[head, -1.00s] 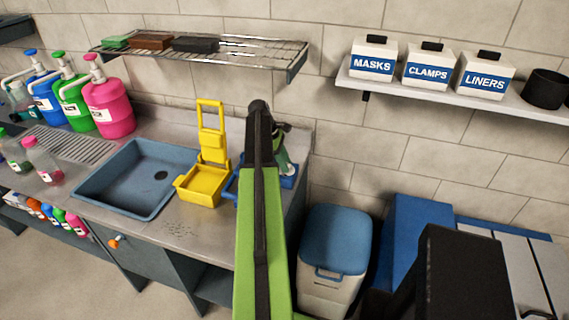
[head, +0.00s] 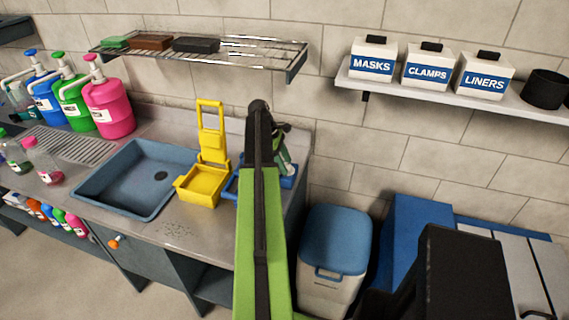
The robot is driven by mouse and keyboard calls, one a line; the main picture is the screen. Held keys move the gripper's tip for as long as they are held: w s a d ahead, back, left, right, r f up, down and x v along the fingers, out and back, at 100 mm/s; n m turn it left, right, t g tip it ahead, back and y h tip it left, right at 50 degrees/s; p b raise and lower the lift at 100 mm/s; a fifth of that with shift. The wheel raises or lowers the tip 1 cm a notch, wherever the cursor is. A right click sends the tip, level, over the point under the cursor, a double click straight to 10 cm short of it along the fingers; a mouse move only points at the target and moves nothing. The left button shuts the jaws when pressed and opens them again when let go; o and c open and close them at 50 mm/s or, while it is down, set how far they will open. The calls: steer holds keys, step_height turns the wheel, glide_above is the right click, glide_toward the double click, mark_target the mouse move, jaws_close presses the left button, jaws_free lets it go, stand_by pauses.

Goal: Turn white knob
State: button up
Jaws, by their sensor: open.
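I make out no white knob in the head view. A small orange knob (head: 114,242) is on the grey cabinet front below the sink. My green and black arm rises through the middle of the view and covers part of the counter and wall. My gripper cannot be made out; the arm's far end hides what lies behind it.
The counter holds a blue sink (head: 137,178), a yellow wringer bucket (head: 203,186) and pump bottles, including a pink one (head: 108,110). A blue-lidded bin (head: 335,240) stands right of the counter. A wire rack (head: 290,62) and a shelf (head: 450,98) jut from the wall.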

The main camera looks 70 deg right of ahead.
steer(key=p+v, duration=1)
steer(key=v, duration=0.2)
steer(key=shift+p, duration=0.4)
steer(key=shift+a, duration=0.1)
